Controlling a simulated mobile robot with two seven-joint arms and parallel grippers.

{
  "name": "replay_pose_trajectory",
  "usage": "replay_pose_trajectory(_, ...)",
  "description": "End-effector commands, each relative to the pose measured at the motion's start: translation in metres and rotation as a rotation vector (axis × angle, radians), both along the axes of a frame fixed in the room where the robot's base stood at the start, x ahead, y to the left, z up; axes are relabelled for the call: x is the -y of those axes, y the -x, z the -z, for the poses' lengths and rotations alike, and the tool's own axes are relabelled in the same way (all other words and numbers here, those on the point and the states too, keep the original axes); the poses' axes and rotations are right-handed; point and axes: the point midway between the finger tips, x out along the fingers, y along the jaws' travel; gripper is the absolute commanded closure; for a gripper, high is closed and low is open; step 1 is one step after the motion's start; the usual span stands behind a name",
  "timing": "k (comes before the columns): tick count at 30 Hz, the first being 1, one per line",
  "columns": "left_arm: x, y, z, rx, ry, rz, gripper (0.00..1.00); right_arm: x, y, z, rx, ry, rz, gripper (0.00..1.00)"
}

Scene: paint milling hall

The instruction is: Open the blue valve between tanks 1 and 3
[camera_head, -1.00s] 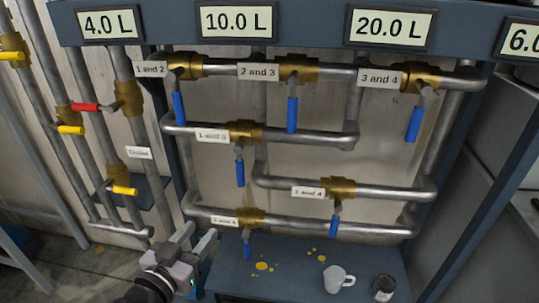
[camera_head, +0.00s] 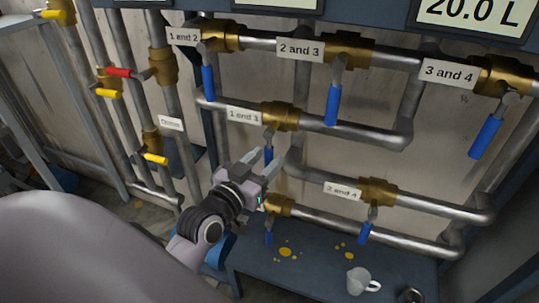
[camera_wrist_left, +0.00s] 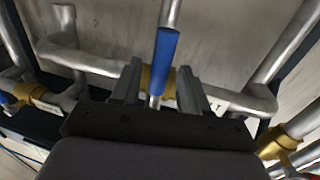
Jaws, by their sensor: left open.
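The valve labelled 1 and 3 (camera_head: 280,116) has a brass body on the middle-left pipe, and its blue handle (camera_head: 268,141) hangs straight down. My left gripper (camera_head: 267,160) is open just below and in front of this handle, and its fingers hide the handle's lower end. In the left wrist view the blue handle (camera_wrist_left: 166,62) shows between the two spread fingers of the left gripper (camera_wrist_left: 160,85), with a gap on each side. The brass valve body shows behind it. My right gripper is not in view.
Other blue-handled valves surround it: 1 and 2 (camera_head: 208,84) above left, 2 and 3 (camera_head: 332,104) to the right, 2 and 4 (camera_head: 365,233) below right. Another blue handle (camera_head: 268,238) hangs below my gripper. A white mug (camera_head: 360,281) stands on the dark shelf (camera_head: 320,277).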

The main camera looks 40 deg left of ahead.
Motion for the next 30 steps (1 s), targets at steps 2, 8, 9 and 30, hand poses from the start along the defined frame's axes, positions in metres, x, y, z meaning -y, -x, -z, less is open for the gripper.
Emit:
replay_pose_trajectory(2,-0.001,-0.009,0.0,0.001,0.001,-0.001,0.55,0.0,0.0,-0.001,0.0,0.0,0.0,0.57)
replay_pose_trajectory(8,-0.001,-0.019,0.0,0.0,0.0,-0.001,0.55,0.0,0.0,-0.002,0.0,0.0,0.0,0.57)
replay_pose_trajectory(9,-0.001,-0.02,0.0,0.0,0.0,0.0,0.55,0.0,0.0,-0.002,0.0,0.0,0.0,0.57)
replay_pose_trajectory(30,-0.001,-0.023,0.001,0.001,0.008,0.0,1.0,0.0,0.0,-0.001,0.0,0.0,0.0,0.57)
